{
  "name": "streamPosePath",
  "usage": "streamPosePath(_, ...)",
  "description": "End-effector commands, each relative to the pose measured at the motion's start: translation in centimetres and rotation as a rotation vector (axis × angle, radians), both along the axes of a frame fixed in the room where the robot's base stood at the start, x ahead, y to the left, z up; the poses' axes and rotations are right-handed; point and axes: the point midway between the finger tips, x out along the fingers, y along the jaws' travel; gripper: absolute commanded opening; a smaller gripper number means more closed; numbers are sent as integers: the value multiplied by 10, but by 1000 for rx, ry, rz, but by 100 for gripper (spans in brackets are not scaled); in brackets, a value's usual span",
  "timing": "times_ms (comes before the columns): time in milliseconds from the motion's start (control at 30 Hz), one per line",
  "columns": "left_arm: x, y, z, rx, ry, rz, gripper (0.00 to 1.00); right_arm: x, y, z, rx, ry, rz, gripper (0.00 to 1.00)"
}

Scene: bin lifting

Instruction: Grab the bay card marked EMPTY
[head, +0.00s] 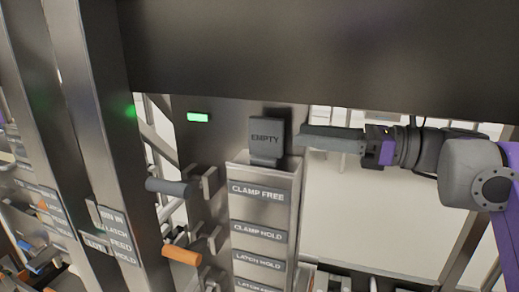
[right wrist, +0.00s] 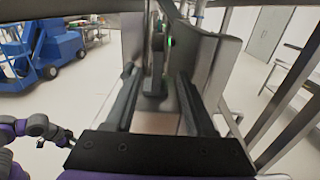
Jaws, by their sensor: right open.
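The grey bay card marked EMPTY (head: 265,137) stands upright at the top of a column of label plates in the head view. My right gripper (head: 301,138) comes in from the right, its fingertips close to the card's right edge. In the right wrist view the two fingers (right wrist: 157,88) are spread apart. A dark upright piece, seen nearly edge-on, shows between or just beyond them; it looks like the card, but I cannot tell whether either finger touches it. My left gripper does not show in the head view.
A grey handle (head: 168,187) and an orange handle (head: 182,255) stick out at left. A green light (head: 198,117) glows nearby. A dark beam (head: 300,50) crosses above.

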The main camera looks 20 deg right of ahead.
Motion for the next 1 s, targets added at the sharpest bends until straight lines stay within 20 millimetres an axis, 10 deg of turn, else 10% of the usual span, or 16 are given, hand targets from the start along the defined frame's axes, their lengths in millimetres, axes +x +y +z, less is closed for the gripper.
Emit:
streamPosePath(600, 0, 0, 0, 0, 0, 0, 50, 40, 67, 2, -4, 0, 4, 55)
streamPosePath(1000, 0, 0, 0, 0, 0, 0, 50, 45, 72, 2, -4, -1, 0, 44)
